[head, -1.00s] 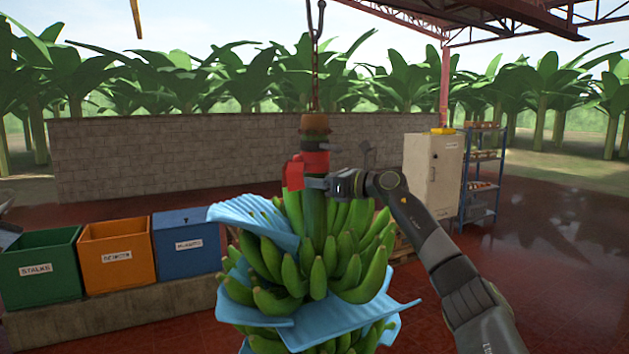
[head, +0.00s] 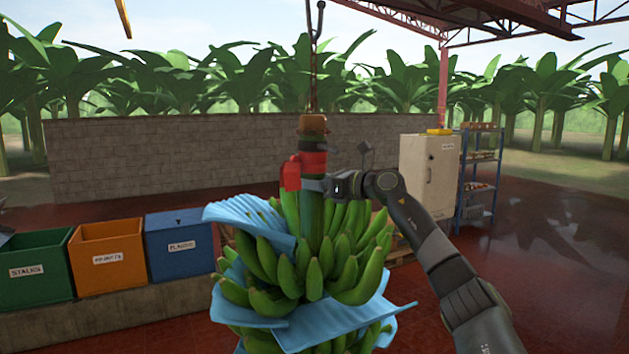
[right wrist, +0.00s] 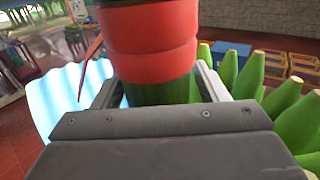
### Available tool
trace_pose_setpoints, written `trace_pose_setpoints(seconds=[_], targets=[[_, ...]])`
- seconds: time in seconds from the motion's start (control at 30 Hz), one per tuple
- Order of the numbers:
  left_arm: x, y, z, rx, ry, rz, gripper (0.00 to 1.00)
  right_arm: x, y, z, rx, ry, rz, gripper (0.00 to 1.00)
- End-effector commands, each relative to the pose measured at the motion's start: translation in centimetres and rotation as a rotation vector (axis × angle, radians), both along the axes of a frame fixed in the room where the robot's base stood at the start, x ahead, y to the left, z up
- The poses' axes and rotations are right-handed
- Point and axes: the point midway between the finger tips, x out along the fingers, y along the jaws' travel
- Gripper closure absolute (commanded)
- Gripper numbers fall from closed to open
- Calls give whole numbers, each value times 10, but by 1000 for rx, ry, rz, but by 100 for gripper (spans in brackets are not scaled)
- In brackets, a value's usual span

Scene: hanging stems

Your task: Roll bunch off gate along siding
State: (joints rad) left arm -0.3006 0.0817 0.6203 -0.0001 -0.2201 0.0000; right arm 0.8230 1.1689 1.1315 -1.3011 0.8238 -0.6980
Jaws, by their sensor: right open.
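A bunch of green bananas (head: 300,270) hangs on its stem from a chain (head: 313,80) and hook. Blue sheets (head: 335,322) stick out between its hands of fruit. A red band (head: 313,162) wraps the upper stem, with a red tag at its left. My right gripper (head: 315,186) is at the stem just below the red band. In the right wrist view its open fingers (right wrist: 166,82) stand on either side of the green stem, with the red band (right wrist: 150,40) above. Whether they touch the stem is unclear. My left gripper is not in view. I cannot make out a gate.
Green (head: 38,265), orange (head: 108,257) and blue (head: 180,244) bins stand on a low ledge at the left. A pale cabinet (head: 428,172) and a blue shelf rack (head: 478,178) stand behind at the right. The red floor at the right is clear.

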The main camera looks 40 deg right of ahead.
Motion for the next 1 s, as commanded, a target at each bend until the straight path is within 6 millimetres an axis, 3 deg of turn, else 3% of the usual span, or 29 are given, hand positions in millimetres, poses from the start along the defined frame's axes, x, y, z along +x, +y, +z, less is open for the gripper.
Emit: trace_pose_setpoints(seconds=[0.47, 1.0], targets=[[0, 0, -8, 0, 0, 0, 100, -9, -6, -1, -5, -4, -7, 27], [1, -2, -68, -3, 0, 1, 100, -86, -34, -5, -6, 0, -8, 27]])
